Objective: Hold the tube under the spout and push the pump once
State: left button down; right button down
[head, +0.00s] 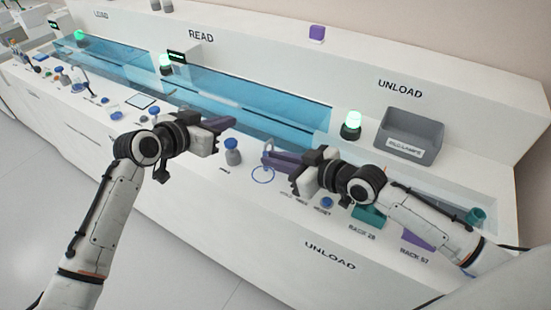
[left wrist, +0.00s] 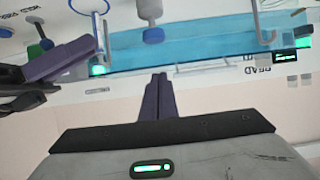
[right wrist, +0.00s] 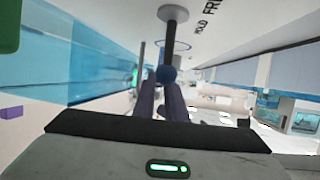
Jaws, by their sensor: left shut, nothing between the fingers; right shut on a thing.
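My left gripper (head: 228,122) is shut and empty, level with the top of a grey bottle-shaped piece with a blue top (head: 232,145). This piece, possibly the pump, also shows in the left wrist view (left wrist: 153,35). My right gripper (head: 268,157) is shut just right of it, above a blue ring (head: 262,175) on the counter. A thin upright grey piece (left wrist: 104,35) meets its fingertips and seems to be held; I cannot tell whether it is the tube. I cannot surely pick out the spout.
A stalk with a dark blue ball (right wrist: 168,74) stands close to my right fingers, near the HOLD and FREE labels. A blue clear channel (head: 260,100) runs behind. A grey bin (head: 410,135) and a green lamp (head: 351,120) stand right. Small items crowd the far left counter.

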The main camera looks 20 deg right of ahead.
pick_arm(q)
jog(key=shift+r, duration=0.55)
